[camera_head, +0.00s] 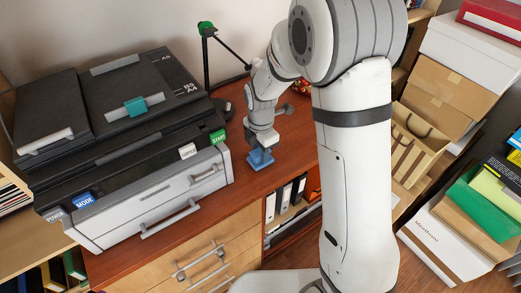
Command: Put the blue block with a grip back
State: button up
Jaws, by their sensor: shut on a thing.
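The blue block (260,160) is on or just above the reddish-brown desk top, to the right of the grey copier; contact with the desk is too small to tell. My gripper (260,147) points down from above and is shut on the top of the block. The fingers cover the block's grip, so its shape is hidden. The block looks about upright.
The copier (150,205), with handles and coloured buttons, fills the desk's left. A green-topped lamp (206,30) stands behind. Drawers (205,258) and binders (283,203) are below. Cardboard boxes (450,90) are stacked right. Some bare desk (290,150) shows beside the block.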

jog(key=shift+f, duration=0.2)
dwell(0.5)
jog(key=o, duration=1)
jog(key=shift+r, duration=0.15)
notch_tip(320, 180, up, 8)
jog(key=shift+f, duration=0.2)
